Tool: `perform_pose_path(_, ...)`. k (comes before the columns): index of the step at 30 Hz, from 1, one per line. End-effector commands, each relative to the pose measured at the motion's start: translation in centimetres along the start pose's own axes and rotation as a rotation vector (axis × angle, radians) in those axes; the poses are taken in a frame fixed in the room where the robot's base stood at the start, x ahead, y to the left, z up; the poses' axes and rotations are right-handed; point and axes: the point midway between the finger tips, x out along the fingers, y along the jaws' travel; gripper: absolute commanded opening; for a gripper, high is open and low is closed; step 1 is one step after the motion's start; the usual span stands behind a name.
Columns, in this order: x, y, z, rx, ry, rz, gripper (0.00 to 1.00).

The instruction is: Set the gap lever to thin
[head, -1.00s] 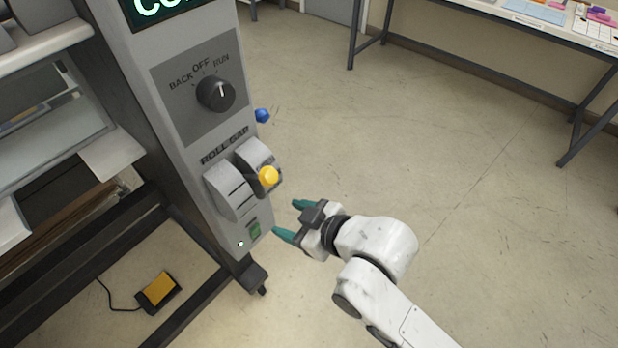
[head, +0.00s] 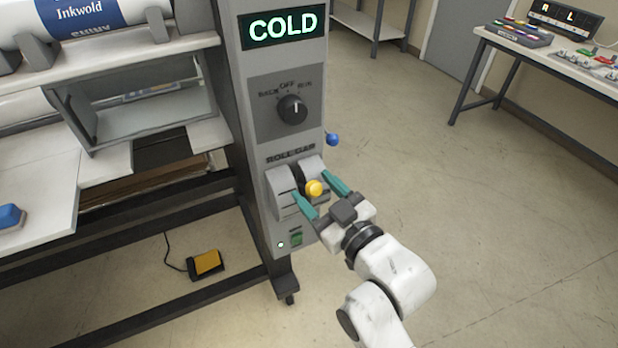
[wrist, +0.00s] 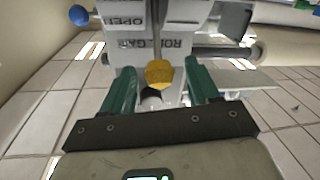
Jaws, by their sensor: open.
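The gap lever is a yellow knob (head: 314,188) in the slot of the ROLL GAP housing (head: 281,192) on the laminator's grey control column. My gripper (head: 320,193) is open, with one teal finger on each side of the yellow knob. The wrist view shows the knob (wrist: 159,73) between the two fingers, with a visible space on either side. The label reads ROLL GAP, and OPEN shows on the housing in the wrist view. The other position labels cannot be read.
Above the lever are a black dial (head: 292,108) and a COLD display (head: 283,27). A blue ball knob (head: 332,139) sticks out at the column's right. A yellow foot pedal (head: 208,263) lies on the floor at lower left. Open floor lies to the right.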

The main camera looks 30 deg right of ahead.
Motion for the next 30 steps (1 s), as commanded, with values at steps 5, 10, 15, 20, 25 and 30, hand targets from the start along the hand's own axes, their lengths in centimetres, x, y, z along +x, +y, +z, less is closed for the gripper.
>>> perform_pose_path(5, 2.2, 0.1, -0.1, 0.000, 0.000, 0.001, 0.60)
perform_pose_path(10, 3.0, 0.1, 0.0, 0.000, 0.000, 0.001, 0.60)
perform_pose_path(15, 3.1, 0.0, 0.0, 0.000, -0.001, 0.001, 0.60)
perform_pose_path(20, 3.1, 0.0, 0.0, 0.000, -0.001, 0.001, 0.54)
perform_pose_path(25, 3.1, 0.0, 0.0, 0.000, -0.001, 0.001, 0.37)
perform_pose_path(30, 3.1, 0.0, 0.0, 0.000, -0.001, 0.001, 0.21)
